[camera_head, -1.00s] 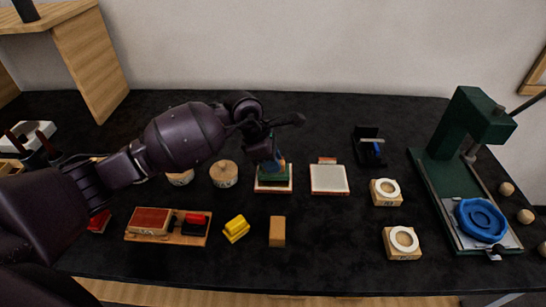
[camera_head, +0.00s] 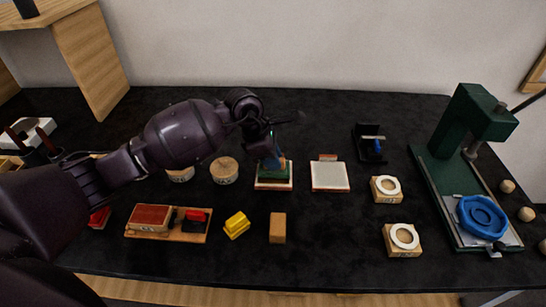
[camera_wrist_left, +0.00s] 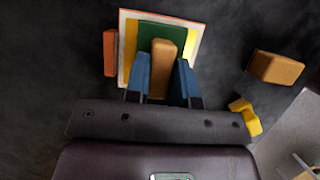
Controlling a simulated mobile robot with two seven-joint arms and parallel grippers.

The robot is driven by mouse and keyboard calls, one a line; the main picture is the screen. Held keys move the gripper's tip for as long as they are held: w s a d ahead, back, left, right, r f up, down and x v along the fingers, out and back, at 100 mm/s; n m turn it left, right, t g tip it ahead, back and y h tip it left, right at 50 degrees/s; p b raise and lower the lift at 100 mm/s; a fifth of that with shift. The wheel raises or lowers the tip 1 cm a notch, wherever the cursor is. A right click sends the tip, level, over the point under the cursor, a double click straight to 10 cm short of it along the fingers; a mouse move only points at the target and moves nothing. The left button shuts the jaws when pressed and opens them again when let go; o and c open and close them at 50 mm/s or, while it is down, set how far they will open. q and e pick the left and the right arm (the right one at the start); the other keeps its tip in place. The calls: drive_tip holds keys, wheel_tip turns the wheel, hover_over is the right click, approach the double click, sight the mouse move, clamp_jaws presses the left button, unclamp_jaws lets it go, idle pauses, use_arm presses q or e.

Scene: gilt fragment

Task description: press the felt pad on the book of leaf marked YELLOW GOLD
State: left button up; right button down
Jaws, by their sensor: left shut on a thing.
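My left gripper (camera_head: 272,160) (camera_wrist_left: 162,75) has blue fingers shut on the wooden grip of the felt pad (camera_wrist_left: 160,50), which has a dark green base. The pad (camera_head: 273,181) is upright over the middle of a book of leaf (camera_head: 274,188) with a pale border and reddish edge. In the wrist view the book (camera_wrist_left: 126,75) shows yellow leaf on both sides of the pad and an orange tab on its left. I cannot tell whether the pad touches the leaf. No YELLOW GOLD lettering is readable. My right gripper is not in view.
A second book with a pale leaf (camera_head: 330,176) lies right of the first. A wooden block (camera_head: 278,228) and a yellow piece (camera_head: 236,225) lie in front. A round wooden piece (camera_head: 224,171) stands left. A green press (camera_head: 455,150) stands at the right.

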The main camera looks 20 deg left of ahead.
use_arm(q)
drive_tip(key=shift+f, duration=0.45)
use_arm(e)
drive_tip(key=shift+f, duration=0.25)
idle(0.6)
use_arm(q)
drive_tip(key=shift+r, duration=0.1)
